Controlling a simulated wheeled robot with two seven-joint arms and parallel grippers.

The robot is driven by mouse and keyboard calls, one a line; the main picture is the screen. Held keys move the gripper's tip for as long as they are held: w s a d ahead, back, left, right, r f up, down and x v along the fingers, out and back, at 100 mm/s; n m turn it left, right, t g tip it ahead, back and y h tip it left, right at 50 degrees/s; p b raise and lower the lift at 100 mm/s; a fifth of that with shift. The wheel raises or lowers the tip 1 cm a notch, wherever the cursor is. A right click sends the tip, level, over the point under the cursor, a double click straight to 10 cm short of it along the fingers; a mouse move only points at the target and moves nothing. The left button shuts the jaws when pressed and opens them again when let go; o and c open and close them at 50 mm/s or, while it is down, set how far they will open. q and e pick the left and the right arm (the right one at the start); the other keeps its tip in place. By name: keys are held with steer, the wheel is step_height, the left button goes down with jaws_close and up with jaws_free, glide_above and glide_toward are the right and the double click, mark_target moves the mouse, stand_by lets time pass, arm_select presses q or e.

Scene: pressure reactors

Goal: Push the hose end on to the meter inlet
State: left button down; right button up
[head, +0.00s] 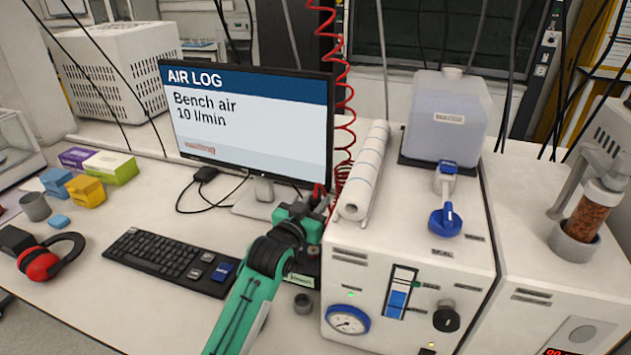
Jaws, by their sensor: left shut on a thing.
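The red coiled hose (345,88) hangs from above, passes the right edge of the monitor and runs down to my left gripper (308,212). My left gripper is shut on the hose end, which is mostly hidden by the teal and dark fingers. It is in front of the monitor's lower right corner, left of the white cabinet. Below it, a small item with a green label (301,280) and a dark grey round stub (303,302) show partly behind my arm. I cannot tell which part is the meter inlet. My right gripper is not in view.
The white cabinet (450,272) carries a gauge (347,320), a blue level window (398,293), a paper roll (362,172) and a clear tank (446,118). The monitor (250,120) and keyboard (170,260) stand left. Red ear defenders (40,262) lie far left.

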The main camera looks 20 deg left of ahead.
arm_select(q)
steer(key=f, duration=0.2)
steer(key=shift+s+a+f+y, duration=0.2)
steer(key=shift+s+f+y, duration=0.05)
steer(key=shift+f+y, duration=0.1)
steer(key=b, duration=0.5)
glide_above(313, 250)
step_height(313, 250, down, 6)
steer(key=shift+r, duration=0.2)
steer(key=shift+f+b, duration=0.45)
steer(key=shift+f, duration=0.15)
steer(key=shift+w+f, duration=0.1)
steer(key=shift+f, duration=0.35)
steer(key=shift+f, duration=0.15)
steer(key=shift+f, duration=0.55)
stand_by(0.7)
